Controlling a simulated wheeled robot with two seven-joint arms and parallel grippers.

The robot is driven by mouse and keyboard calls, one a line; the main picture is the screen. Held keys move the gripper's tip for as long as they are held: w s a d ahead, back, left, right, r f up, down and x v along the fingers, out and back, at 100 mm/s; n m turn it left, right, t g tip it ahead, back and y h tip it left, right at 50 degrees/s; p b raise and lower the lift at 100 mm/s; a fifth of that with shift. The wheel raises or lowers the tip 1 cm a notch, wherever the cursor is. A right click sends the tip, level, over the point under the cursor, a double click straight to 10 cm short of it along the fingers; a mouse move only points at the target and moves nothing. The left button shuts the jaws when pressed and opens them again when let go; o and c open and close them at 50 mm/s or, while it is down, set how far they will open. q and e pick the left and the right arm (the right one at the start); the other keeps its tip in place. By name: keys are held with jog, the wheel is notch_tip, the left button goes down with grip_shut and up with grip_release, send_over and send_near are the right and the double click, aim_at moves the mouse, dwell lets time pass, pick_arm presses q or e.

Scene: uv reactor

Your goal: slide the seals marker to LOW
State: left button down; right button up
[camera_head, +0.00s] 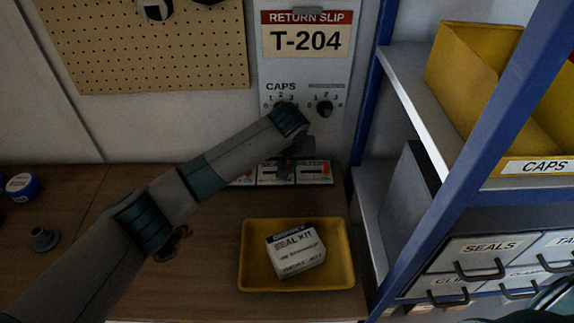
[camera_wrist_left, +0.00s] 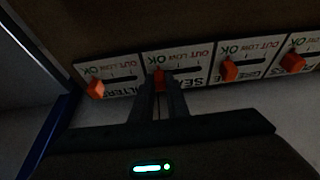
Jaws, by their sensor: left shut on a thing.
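The seals marker (camera_wrist_left: 158,75) is a small orange slider on a white label card (camera_wrist_left: 206,71) printed OUT, LOW and OK. In the left wrist view it sits at the OK end of its slot, away from the LOW and OUT words. My left gripper (camera_wrist_left: 159,82) is shut on it, one dark finger on each side. In the head view my left gripper (camera_head: 287,168) reaches down to the row of cards at the back of the bench and partly hides them.
Orange markers of the filters card (camera_wrist_left: 96,88) and grease card (camera_wrist_left: 229,70) flank the seals card. A yellow tray (camera_head: 252,278) with a seal kit box (camera_head: 296,250) lies in front. A blue-framed shelf (camera_head: 450,210) stands close at right.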

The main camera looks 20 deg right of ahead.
pick_arm(q)
jog(key=shift+w+a+r+p, duration=0.1)
jog(key=shift+w+a+p, duration=0.1)
jog(key=shift+a+p, duration=0.35)
jog(key=shift+w+a+r+p, duration=0.15)
jog(key=shift+a+p, duration=0.15)
jog(key=shift+a, duration=0.35)
jog(key=shift+w+a+f, duration=0.15)
jog(key=shift+a+f, duration=0.1)
jog(key=shift+a, duration=0.2)
jog(key=c, duration=1.7)
grip_release()
jog(key=shift+d, duration=0.1)
jog(key=b+v, duration=0.4)
jog(key=v, duration=1.3)
jog(key=shift+s+r, duration=0.15)
jog(key=shift+s, duration=0.05)
jog(key=shift+s, duration=0.1)
